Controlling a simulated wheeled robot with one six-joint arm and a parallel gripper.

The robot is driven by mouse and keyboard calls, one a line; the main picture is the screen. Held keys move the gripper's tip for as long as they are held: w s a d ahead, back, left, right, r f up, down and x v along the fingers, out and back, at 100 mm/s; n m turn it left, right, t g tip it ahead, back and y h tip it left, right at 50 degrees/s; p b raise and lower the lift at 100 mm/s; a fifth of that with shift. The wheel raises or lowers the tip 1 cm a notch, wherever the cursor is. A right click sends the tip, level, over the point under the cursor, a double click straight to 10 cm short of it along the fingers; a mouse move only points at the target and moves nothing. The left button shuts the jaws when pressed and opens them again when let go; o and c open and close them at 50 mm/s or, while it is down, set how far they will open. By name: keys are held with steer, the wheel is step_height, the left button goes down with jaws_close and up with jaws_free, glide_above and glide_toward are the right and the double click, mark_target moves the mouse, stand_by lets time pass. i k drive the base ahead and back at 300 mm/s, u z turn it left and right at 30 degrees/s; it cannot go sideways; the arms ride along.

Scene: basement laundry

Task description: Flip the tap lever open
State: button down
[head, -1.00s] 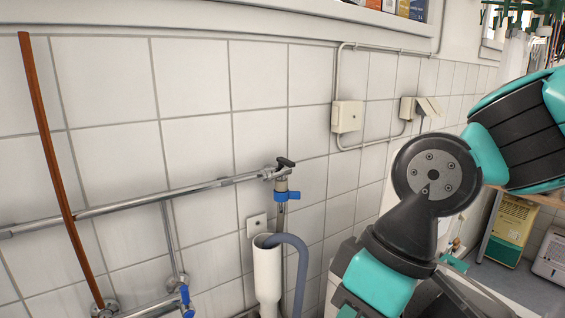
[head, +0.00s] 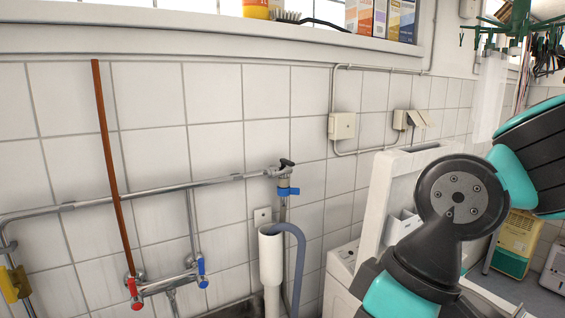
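A chrome tap (head: 281,172) sits on the tiled wall at the right end of a horizontal pipe. It has a small dark handle (head: 287,162) on top and a blue piece (head: 288,191) below, which sticks out sideways. I cannot tell for sure which of these is the task's lever. A grey hose (head: 300,250) loops over into a white standpipe (head: 271,258) below the tap. My arm fills the right side, right of the tap and apart from it in the picture. My gripper is outside the frame.
A mixer tap with a red knob (head: 136,303) and a blue knob (head: 202,272) is at lower left. A copper pipe (head: 108,150) runs up the wall. A white machine (head: 388,205) stands behind my arm. A window sill (head: 200,40) runs above.

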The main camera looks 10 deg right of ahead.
mark_target(284, 161)
steer(key=u, duration=1.55)
steer(key=k, duration=0.6)
steer(key=z, duration=0.5)
steer(key=i, duration=1)
